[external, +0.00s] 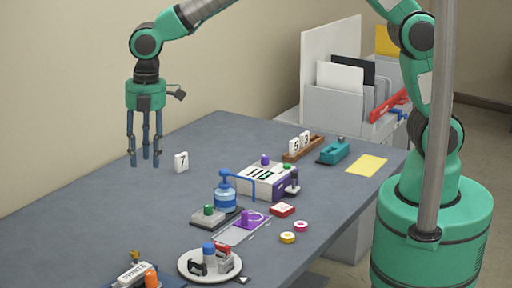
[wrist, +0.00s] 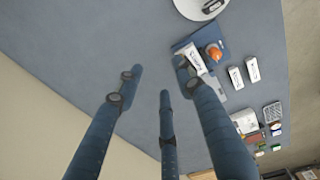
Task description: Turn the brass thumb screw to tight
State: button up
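A small brass-coloured piece (external: 135,254), which looks like the thumb screw, stands at the near left of the table on a blue-based device. The device carries a white lettered block (external: 132,273) and an orange knob (external: 151,278). The device's blue base (wrist: 186,42) also shows in the wrist view; I cannot make out the brass screw there. My gripper (external: 145,160) points down over the far left of the table, well away from the device. Its fingers (wrist: 160,88) are spread apart with nothing between them. The screw's tightness cannot be told.
A white "7" tile (external: 181,162) stands just right of my gripper. A round white plate (external: 190,275) with stamps lies right of the device. A blue pump bottle (external: 225,198), a purple-and-white box (external: 262,181) and coloured discs stand mid-table. The left of the table is clear.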

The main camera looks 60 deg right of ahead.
aim_at(134, 252)
jog(key=s+a+f+n, duration=0.1)
jog(key=a+f+n, duration=0.2)
jog(key=a+f, duration=0.5)
jog(key=shift+a+g, duration=0.3)
jog(key=shift+a, duration=0.1)
jog(key=shift+f, duration=0.2)
notch_tip(134, 252, down, 14)
jog(key=shift+r+b, duration=0.15)
jog(key=shift+b, duration=0.7)
grip_shut()
